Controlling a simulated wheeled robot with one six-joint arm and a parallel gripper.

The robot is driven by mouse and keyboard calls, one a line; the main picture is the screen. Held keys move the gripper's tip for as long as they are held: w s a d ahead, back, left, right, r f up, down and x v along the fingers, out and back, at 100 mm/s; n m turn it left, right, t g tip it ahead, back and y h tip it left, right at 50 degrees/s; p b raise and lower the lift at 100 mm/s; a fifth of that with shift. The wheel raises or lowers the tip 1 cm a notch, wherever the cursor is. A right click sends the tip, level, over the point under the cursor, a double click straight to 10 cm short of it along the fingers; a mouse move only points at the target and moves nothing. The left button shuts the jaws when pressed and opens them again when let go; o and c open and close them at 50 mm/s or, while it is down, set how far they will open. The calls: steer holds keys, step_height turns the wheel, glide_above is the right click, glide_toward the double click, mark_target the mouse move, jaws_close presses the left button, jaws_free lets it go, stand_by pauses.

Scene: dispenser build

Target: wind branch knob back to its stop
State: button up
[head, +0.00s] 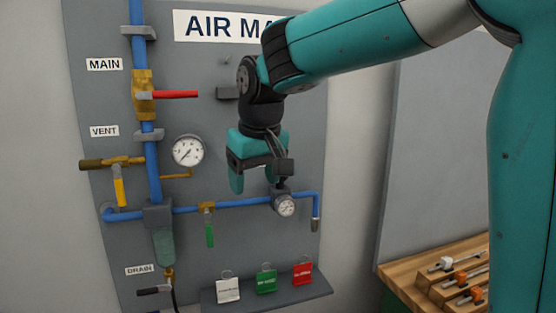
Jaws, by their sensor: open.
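My gripper (254,182) points down in front of the grey panel, its teal fingers apart with nothing seen between them. It is just above and left of the branch regulator (279,191), a dark body on the blue branch pipe. A small round gauge (286,206) sits on the regulator's front. The branch knob cannot be made out clearly; my gripper covers the area just above the regulator. I cannot tell whether the right finger touches anything there.
The panel (350,130) carries a red-handled main valve (175,94), a yellow-handled vent valve (119,190), a larger gauge (188,151) and a green-handled valve (209,234). A wooden rack (450,262) stands lower right.

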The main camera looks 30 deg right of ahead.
steer(key=w+d+r+m+h+p, duration=0.2)
steer(key=w+d+r+m, duration=0.65)
steer(key=d+r, duration=0.25)
steer(key=x, duration=1.1)
steer(key=w+x, duration=0.1)
steer(key=x, duration=0.5)
steer(key=shift+d, duration=0.2)
steer(key=c, duration=0.9)
